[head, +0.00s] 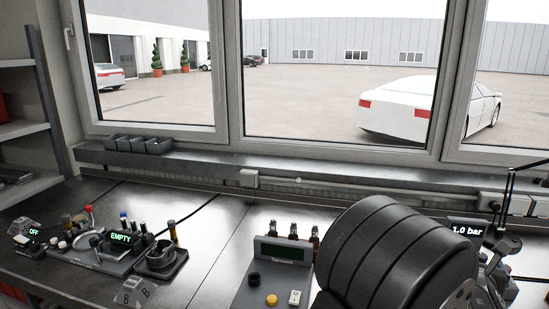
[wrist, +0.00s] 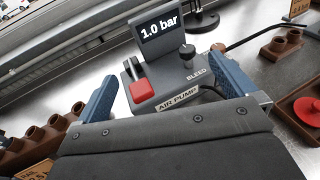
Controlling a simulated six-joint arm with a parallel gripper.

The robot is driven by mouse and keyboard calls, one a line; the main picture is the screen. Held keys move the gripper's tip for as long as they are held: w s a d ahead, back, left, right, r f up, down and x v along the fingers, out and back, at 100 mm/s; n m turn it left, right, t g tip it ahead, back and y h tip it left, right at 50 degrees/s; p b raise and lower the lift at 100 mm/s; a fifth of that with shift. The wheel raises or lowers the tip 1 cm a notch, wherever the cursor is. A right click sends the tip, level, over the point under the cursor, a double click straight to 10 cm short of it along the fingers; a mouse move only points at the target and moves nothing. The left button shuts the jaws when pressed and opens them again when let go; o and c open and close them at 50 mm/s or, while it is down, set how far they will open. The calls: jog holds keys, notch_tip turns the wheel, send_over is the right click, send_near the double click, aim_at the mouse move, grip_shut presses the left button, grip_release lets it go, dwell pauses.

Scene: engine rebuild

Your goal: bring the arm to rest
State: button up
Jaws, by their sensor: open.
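In the wrist view, my gripper (wrist: 163,75) has its two blue fingers spread wide apart, with nothing held between them. Beyond and between the fingertips stands the dark grey air pump (wrist: 175,78), with a red-ended lever, a black bleed knob and a display reading 1.0 bar. I cannot tell whether either finger touches the pump. The pump's display (head: 466,230) also shows at the right of the head view, where the gripper fingers cannot be made out.
A Tannwell console (head: 281,251) stands mid-bench; a station marked EMPTY (head: 121,237) is at the left. A ledge (head: 210,162) and window run behind. In the wrist view, brown holders (wrist: 38,135) flank the pump, one with a red disc (wrist: 308,110).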

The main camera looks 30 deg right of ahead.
jog(key=r+x, duration=0.1)
jog(key=x, duration=0.3)
jog(key=v, duration=0.3)
jog(key=f+v, duration=0.1)
jog(key=v, duration=0.1)
jog(key=shift+s+a+r, duration=0.1)
jog(key=shift+s+a, duration=0.05)
jog(key=shift+a, duration=0.15)
jog(key=shift+d, duration=0.1)
